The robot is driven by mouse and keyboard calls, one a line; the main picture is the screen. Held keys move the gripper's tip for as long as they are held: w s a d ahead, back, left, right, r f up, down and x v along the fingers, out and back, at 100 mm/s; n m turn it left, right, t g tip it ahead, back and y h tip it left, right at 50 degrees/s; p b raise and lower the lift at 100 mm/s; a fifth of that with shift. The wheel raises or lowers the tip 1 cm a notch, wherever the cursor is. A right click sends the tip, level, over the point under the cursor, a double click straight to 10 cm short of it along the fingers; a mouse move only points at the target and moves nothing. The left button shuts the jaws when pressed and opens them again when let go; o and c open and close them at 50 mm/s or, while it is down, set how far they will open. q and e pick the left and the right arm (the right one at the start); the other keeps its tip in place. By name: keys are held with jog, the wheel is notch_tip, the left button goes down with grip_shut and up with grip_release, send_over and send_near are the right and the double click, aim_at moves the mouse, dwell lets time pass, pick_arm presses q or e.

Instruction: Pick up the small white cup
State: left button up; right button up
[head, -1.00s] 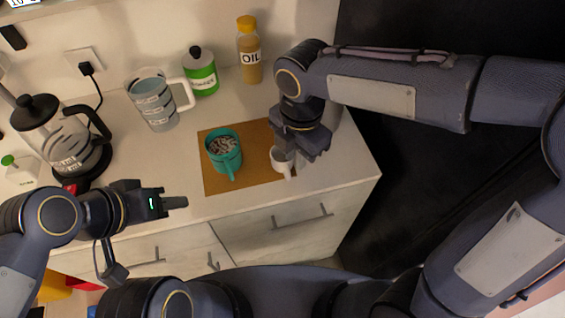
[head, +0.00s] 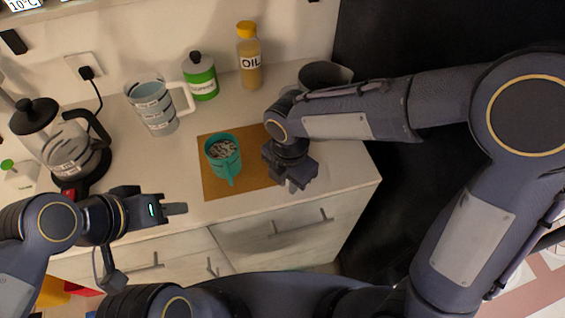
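The small white cup does not show now; my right gripper and wrist cover the spot on the right side of the brown mat (head: 215,186) where it stood a second ago. My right gripper (head: 294,183) points down over the mat's right front edge. I cannot tell whether its fingers are apart or hold the cup. My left gripper (head: 178,209) is off to the left at the counter's front edge, away from the mat, with no object visible in it. Its fingers are seen edge-on, so their opening is unclear.
A teal mug (head: 223,160) stands on the mat, close left of my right gripper. Behind are a measuring jug (head: 155,108), a green jar (head: 200,80), an oil bottle (head: 249,65) and a dark pot (head: 326,74). A coffee press (head: 62,145) stands left.

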grip_shut()
jog(key=shift+r, duration=0.15)
